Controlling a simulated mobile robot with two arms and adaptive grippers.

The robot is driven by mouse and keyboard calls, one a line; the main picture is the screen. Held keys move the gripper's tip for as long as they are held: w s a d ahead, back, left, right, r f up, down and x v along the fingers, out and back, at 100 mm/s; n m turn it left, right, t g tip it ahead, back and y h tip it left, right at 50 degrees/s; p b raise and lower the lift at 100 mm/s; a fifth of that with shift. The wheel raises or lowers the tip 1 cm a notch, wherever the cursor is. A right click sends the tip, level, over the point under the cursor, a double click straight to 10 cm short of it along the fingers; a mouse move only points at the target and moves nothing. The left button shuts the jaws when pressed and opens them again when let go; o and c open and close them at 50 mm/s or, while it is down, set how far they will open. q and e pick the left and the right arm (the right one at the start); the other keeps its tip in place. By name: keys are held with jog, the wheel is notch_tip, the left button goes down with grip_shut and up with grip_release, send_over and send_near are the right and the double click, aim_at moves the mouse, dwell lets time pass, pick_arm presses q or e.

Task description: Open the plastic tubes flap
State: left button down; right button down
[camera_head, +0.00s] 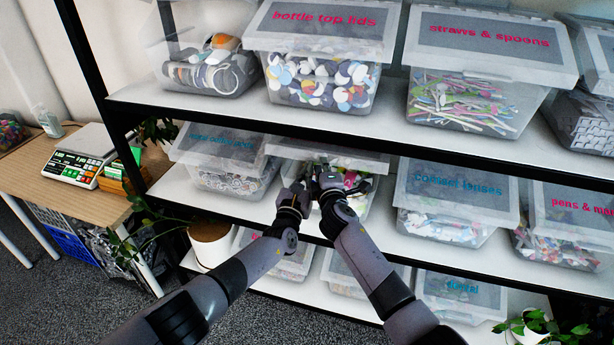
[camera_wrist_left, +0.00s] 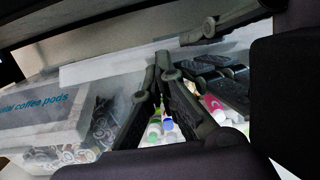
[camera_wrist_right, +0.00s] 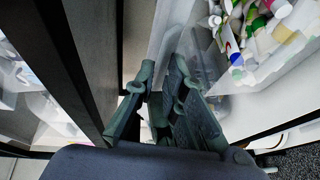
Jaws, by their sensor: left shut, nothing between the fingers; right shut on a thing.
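The plastic tubes box, a clear bin with a translucent lid flap (camera_head: 335,153), stands on the middle shelf; colourful tubes (camera_head: 352,181) show inside it. They also show in the left wrist view (camera_wrist_left: 163,128) and the right wrist view (camera_wrist_right: 262,38). My left gripper (camera_head: 304,178) is shut and empty at the front of the box, just under the flap's front edge. My right gripper (camera_head: 325,174) is right beside it, shut at the flap's front edge; the flap edge seems to be between its fingers, but the contact is hidden. The lid's label is not readable.
The upper shelf (camera_head: 330,117) overhangs the box, leaving little room above the flap. A potted plant (camera_head: 211,243) stands below left.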

jog(key=c, duration=1.8)
grip_release()
jog(key=shift+a, duration=0.1)
jog(key=shift+f, duration=0.15)
jog(key=shift+s, duration=0.15)
